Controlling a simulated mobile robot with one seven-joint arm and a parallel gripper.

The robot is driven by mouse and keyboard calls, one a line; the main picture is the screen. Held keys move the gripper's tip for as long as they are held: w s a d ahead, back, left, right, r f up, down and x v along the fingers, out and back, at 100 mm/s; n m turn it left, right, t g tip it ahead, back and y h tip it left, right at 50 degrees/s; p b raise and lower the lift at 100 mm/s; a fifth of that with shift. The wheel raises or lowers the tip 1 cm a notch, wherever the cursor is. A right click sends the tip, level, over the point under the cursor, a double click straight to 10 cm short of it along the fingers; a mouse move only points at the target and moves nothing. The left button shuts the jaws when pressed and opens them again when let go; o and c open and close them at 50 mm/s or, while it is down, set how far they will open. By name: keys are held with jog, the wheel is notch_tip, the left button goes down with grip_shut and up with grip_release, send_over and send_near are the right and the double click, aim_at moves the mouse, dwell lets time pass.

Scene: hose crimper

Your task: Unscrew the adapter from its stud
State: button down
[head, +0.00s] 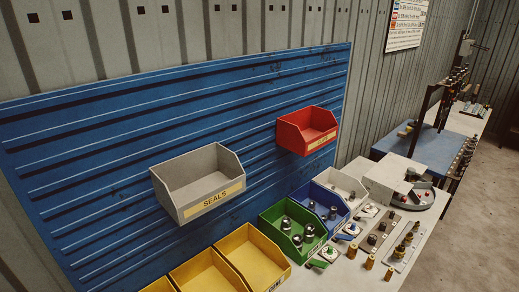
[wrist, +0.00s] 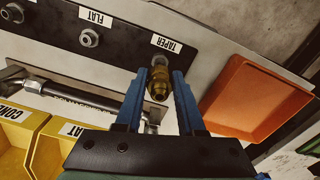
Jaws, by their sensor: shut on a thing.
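The brass adapter (wrist: 159,82) sits at the dark strip (wrist: 125,42) beside the TAPER label in the wrist view. My gripper (wrist: 160,76) has its two blue fingers on either side of the adapter and is shut on it. The stud is hidden by the adapter, so I cannot tell how far the thread is engaged. My gripper is not visible in the head view.
A hose (wrist: 85,98) with metal ends lies beside the left finger. Yellow bins (wrist: 58,150) are at lower left and an orange tray (wrist: 252,98) at right. The head view shows a grey SEALS bin (head: 200,185), a red bin (head: 307,130) and a green bin (head: 292,232).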

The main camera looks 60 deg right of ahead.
jog(key=shift+r+p, duration=2.65)
jog(key=shift+p, duration=0.05)
jog(key=shift+f, duration=0.1)
